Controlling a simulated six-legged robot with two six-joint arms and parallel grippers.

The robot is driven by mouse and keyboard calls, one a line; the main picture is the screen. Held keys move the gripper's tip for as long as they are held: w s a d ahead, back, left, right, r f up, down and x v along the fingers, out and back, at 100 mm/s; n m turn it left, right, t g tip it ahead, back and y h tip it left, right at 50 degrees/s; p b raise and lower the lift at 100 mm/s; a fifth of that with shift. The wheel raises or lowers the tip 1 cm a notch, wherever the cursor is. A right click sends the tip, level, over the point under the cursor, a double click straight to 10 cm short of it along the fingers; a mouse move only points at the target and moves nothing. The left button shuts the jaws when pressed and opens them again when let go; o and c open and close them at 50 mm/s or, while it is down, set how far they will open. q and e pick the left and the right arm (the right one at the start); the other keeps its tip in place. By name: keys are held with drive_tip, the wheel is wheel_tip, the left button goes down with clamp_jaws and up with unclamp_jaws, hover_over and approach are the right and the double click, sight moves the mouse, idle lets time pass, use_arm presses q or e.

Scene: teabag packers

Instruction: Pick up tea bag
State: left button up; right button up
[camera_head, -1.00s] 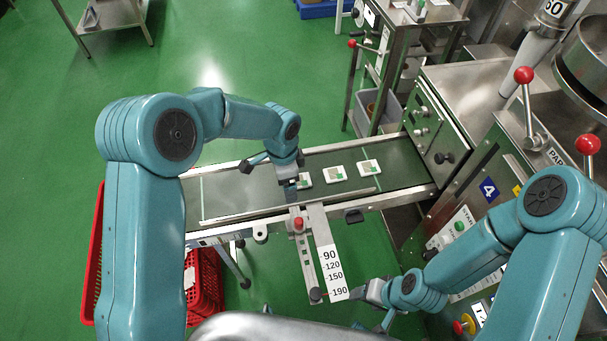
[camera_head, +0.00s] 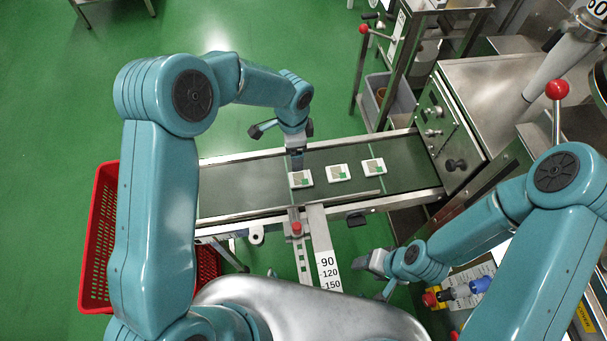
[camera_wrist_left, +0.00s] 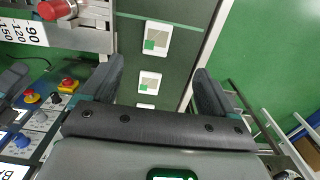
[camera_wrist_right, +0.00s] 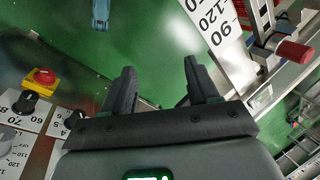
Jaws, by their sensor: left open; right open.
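Three white tea bags with green tags lie in a row on the dark green conveyor belt (camera_head: 240,187). They are the left tea bag (camera_head: 301,179), the middle tea bag (camera_head: 338,173) and the right tea bag (camera_head: 373,167). My left gripper (camera_head: 296,163) is open above the belt, at the left tea bag's far edge. In the left wrist view a tea bag (camera_wrist_left: 157,38) lies beyond the open fingers, another (camera_wrist_left: 149,82) between them, and a third is partly hidden by the gripper body. My right gripper (camera_head: 372,275) is open and empty in front of the conveyor, over the floor.
A metal guide with a red knob (camera_head: 296,228) and a number scale (camera_head: 328,270) juts from the conveyor's near side. A steel machine (camera_head: 480,90) stands at the belt's right end. A red crate (camera_head: 103,220) stands at left.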

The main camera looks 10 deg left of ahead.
use_arm(q)
hover_over(296, 180)
drive_tip(key=f, duration=0.8)
drive_tip(key=shift+w+a+p, duration=0.1)
drive_tip(key=shift+w+p, duration=0.1)
drive_tip(key=shift+p, duration=0.15)
drive_tip(key=shift+s+a+f, duration=0.1)
drive_tip(key=shift+f, duration=0.45)
wheel_tip(296, 180, down, 5)
drive_tip(key=shift+r+p, duration=0.2)
drive_tip(key=shift+p, duration=0.55)
drive_tip(key=shift+f, duration=0.35)
drive_tip(key=c, duration=1.2)
